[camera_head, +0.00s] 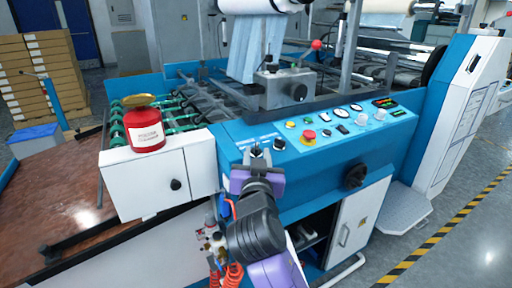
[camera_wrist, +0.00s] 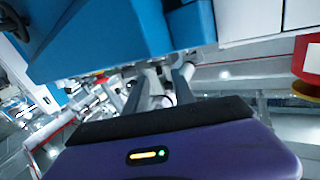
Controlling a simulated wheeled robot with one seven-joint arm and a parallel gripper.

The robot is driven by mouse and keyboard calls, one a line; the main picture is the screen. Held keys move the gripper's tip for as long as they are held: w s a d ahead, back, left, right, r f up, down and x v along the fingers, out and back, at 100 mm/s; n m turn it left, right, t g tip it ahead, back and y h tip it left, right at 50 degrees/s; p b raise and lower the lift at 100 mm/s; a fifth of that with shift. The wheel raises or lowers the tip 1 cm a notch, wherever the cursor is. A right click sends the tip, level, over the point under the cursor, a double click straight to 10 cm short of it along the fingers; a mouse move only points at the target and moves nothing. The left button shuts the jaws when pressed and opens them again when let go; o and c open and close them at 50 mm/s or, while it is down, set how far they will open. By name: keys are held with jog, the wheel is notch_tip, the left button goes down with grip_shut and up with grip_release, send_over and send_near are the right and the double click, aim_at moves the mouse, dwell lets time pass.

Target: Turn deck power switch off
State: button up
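The blue control panel (camera_head: 338,138) carries dials, buttons, a red stop button (camera_head: 308,137) and small labels. A black rotary knob (camera_head: 355,177) is on its front face. Another black knob (camera_head: 176,184) is on the white box at left. I cannot tell which control is the deck power switch; labels are too small to read. My gripper (camera_head: 267,150) is over the panel's left part, hiding some of it. In the wrist view its two grey fingers (camera_wrist: 162,88) stand apart with nothing visible between them. Whether they touch the panel is unclear.
A red tin with a gold lid (camera_head: 146,130) stands on the white box (camera_head: 160,165), left of my gripper. A grey block with a red-knobbed lever (camera_head: 286,86) stands behind the panel. A white cabinet door (camera_head: 348,222) hangs below. Open floor (camera_head: 470,240) lies at right.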

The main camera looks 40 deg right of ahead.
aim_at(257, 146)
jog(key=shift+x, duration=2.45)
grip_shut()
